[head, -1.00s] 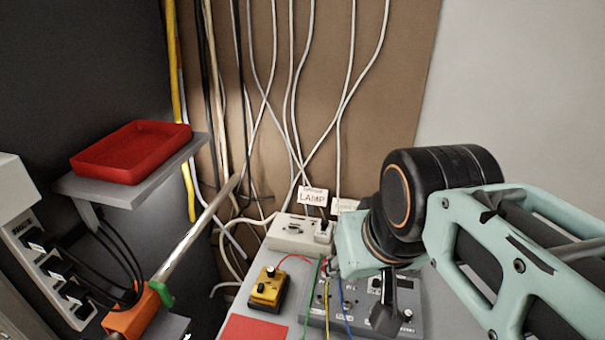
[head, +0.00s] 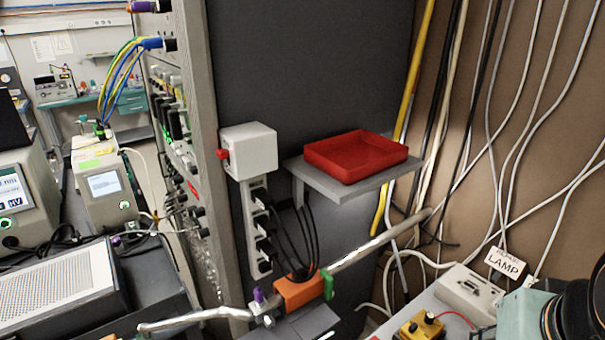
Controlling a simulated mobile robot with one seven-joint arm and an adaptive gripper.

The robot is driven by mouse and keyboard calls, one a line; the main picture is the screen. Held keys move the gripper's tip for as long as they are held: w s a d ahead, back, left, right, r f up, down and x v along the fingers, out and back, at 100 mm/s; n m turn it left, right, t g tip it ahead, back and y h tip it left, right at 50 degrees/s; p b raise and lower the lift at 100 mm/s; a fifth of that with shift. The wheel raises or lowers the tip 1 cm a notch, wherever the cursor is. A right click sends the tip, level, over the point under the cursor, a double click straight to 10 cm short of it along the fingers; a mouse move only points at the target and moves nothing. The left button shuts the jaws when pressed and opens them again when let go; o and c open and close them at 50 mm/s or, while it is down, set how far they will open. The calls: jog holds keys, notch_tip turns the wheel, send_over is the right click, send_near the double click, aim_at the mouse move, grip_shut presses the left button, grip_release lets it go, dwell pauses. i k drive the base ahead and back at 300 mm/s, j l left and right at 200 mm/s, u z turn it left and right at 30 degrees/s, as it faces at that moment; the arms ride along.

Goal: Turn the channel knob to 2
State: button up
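I cannot make out a knob marked as the channel knob. A small yellow box (head: 420,328) with dark knobs on top sits at the bottom edge, right of centre, partly cut off. The grey panel with knobs from the earlier view is out of frame. My gripper's fingers are outside the frame.
A beige socket box (head: 468,290) and a LAMP tag (head: 505,262) stand behind the yellow box. A red tray (head: 355,156) rests on a grey shelf. A metal rod with an orange block (head: 300,292) crosses the lower middle. Instruments fill the left.

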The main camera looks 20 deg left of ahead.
aim_at(190, 209)
jog(key=u, duration=1.7)
jog(key=i+j+u, duration=0.1)
jog(key=i+j, duration=0.35)
jog(key=i+j+u, duration=0.1)
jog(key=i+j, duration=0.35)
jog(key=i, duration=0.15)
jog(key=j+u, duration=0.1)
jog(key=l+z, duration=0.15)
jog(key=i+l, duration=0.05)
